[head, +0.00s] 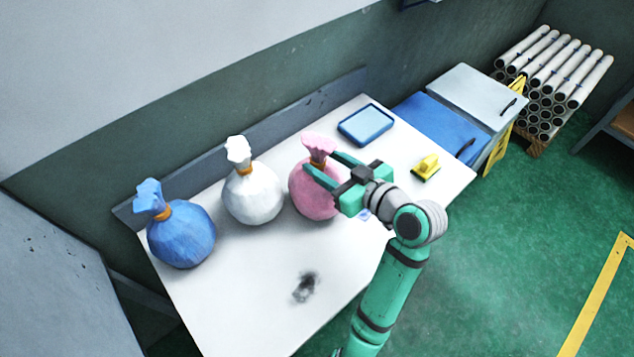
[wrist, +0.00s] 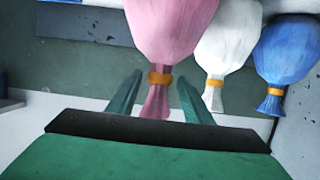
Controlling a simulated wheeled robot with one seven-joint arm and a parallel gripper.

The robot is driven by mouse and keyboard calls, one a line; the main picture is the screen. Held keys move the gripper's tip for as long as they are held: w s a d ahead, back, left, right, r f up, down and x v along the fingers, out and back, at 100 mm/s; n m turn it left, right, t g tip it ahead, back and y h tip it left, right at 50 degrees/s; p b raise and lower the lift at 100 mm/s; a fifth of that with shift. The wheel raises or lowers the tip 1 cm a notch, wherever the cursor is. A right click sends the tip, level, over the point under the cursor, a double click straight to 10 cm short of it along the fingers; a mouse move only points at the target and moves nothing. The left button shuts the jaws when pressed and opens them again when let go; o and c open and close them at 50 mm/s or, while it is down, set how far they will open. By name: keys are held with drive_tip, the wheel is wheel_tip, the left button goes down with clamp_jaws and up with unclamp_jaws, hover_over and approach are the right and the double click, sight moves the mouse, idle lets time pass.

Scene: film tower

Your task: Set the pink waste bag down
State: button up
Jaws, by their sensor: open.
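The pink waste bag (head: 313,190) stands upright on the white table (head: 250,290), with an orange tie around its neck. My gripper (head: 322,163) is open at the neck of the pink bag, with a finger on either side of it. In the wrist view the pink bag (wrist: 172,25) appears upside down, and its gathered neck lies between my two spread fingertips (wrist: 163,92). Part of the bag is hidden behind my gripper in the head view.
A white bag (head: 252,195) and a blue bag (head: 182,235) stand left of the pink one. A blue tray (head: 366,125) lies behind, and a yellow object (head: 426,167) is at the right. A dark smudge (head: 305,288) marks the table front, which is otherwise clear.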

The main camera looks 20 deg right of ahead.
sight(308, 160)
drive_tip(key=shift+x, duration=1.1)
drive_tip(key=shift+f+x, duration=0.2)
drive_tip(key=shift+x, duration=1.85)
clamp_jaws()
